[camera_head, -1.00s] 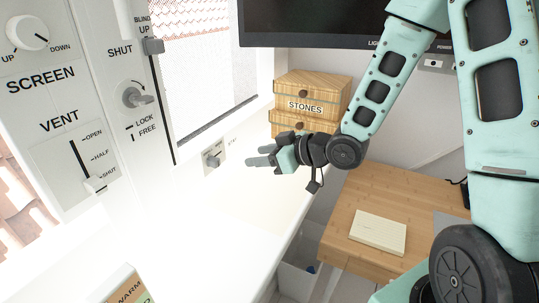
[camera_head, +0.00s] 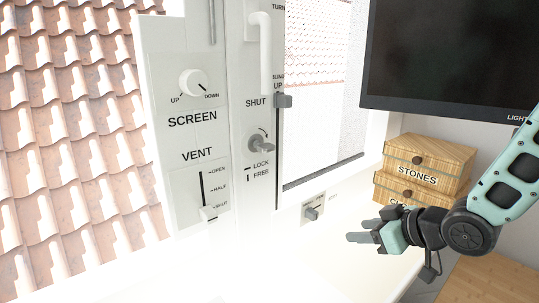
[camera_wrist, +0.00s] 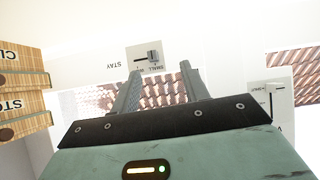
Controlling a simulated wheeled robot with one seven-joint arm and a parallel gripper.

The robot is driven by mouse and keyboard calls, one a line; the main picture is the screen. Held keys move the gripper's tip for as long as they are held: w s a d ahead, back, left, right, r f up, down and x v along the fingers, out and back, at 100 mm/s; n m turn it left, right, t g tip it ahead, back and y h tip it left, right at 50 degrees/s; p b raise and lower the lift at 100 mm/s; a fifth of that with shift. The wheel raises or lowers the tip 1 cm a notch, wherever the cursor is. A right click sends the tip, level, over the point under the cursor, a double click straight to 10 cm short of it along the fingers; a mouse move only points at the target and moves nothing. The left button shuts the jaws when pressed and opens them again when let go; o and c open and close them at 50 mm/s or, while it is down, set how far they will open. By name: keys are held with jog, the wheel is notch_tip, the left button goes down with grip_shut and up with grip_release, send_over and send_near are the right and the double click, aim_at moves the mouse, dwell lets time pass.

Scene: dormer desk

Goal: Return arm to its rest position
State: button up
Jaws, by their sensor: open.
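My gripper (camera_head: 362,238) is at the lower right of the head view, in front of the wooden drawers and above the bright white sill. It points left. In the wrist view my gripper (camera_wrist: 160,85) shows two grey fingers spread apart with nothing between them. My arm reaches in from the right edge of the head view. No touch between the fingers and any surface is visible.
Wooden drawers (camera_head: 430,165) labelled STONES stand behind my gripper, below a dark monitor (camera_head: 450,55). A small wall switch (camera_head: 312,213) is left of the gripper; a switch plate (camera_wrist: 148,56) shows beyond the fingers. The window panel (camera_head: 190,120) has a SCREEN knob and VENT slider.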

jog(key=s+a+r+g+h, duration=0.1)
jog(key=s+a+g+h, duration=0.2)
jog(key=s, duration=0.9)
jog(key=s+a+r+g+h, duration=0.1)
jog(key=s+a+g, duration=0.5)
jog(key=s, duration=0.7)
jog(key=shift+s+r+h, duration=0.15)
jog(key=shift+r+h, duration=0.25)
jog(key=shift+h, duration=0.5)
